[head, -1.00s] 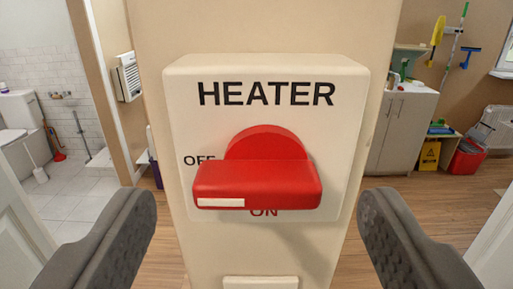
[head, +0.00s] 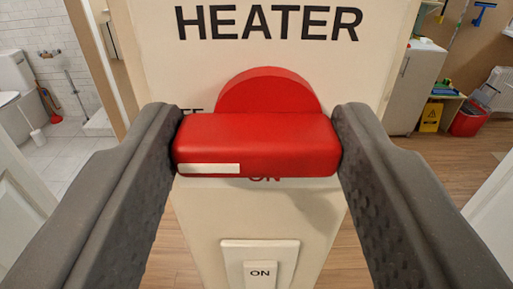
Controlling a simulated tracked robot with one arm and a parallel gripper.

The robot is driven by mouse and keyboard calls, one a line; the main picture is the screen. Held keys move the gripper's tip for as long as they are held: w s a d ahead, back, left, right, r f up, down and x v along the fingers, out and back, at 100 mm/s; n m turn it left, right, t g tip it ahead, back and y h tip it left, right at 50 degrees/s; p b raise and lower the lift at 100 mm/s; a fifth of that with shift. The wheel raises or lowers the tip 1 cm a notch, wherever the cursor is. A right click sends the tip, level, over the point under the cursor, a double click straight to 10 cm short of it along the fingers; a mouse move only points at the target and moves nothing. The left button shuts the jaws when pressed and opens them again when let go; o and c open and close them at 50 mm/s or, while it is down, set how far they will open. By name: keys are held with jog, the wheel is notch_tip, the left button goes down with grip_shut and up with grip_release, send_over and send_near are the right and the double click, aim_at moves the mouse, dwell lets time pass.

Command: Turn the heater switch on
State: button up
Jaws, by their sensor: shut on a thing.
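The heater switch is a red knob with a thick bar handle (head: 257,140) in front of a round red disc (head: 268,92). It sits on a cream box (head: 260,52) lettered HEATER. The bar lies level, and its white mark is at the left end, on the OFF side. The OFF label is mostly hidden by the left finger; ON shows below the bar, partly covered. My gripper (head: 257,142) is shut on the bar, one finger at each end.
White door panels stand at both sides. A tiled bathroom is at left; a cabinet (head: 413,88), yellow sign (head: 431,117) and red bucket (head: 469,119) are at right.

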jog(key=n, duration=0.4)
jog(key=shift+n+p, duration=0.3)
jog(key=shift+p, duration=0.05)
jog(key=n, duration=0.4)
jog(key=shift+f+n+p, duration=0.2)
jog(key=shift+n+p, duration=0.1)
jog(key=shift+p, duration=0.05)
jog(key=n, duration=0.5)
jog(key=shift+f, duration=0.15)
jog(key=shift+o, duration=0.2)
jog(key=shift+d+f+n+p, duration=0.1)
jog(key=shift+n+p, duration=0.05)
jog(key=shift+n, duration=0.8)
jog(key=shift+f+n+p, duration=0.1)
jog(key=shift+n+p, duration=0.05)
jog(key=shift+n, duration=0.8)
jog(key=o, duration=1)
jog(key=shift+c, duration=0.2)
jog(key=shift+r, duration=0.1)
